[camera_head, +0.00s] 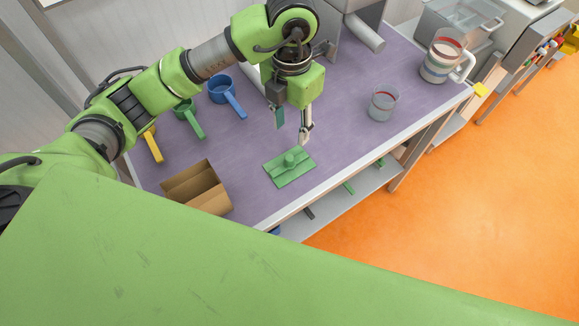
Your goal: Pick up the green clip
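A green flat piece with a raised round knob (278,173) lies on the purple tabletop near its front edge. It looks like the green clip, but I cannot be sure of its exact form. My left gripper (292,136) points down just above and behind it. Its two fingers are spread apart, and I see nothing held between them. A teal-green patch shows on the left finger, which seems to be part of the finger. My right gripper is not in view.
On the purple table (345,140) stand a brown open box (205,192), yellow (152,146), green (190,121) and blue (225,92) handled cups, a clear beaker (383,104) and a larger jug (440,62). A grey machine (352,22) stands at the back. A lower shelf holds small items.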

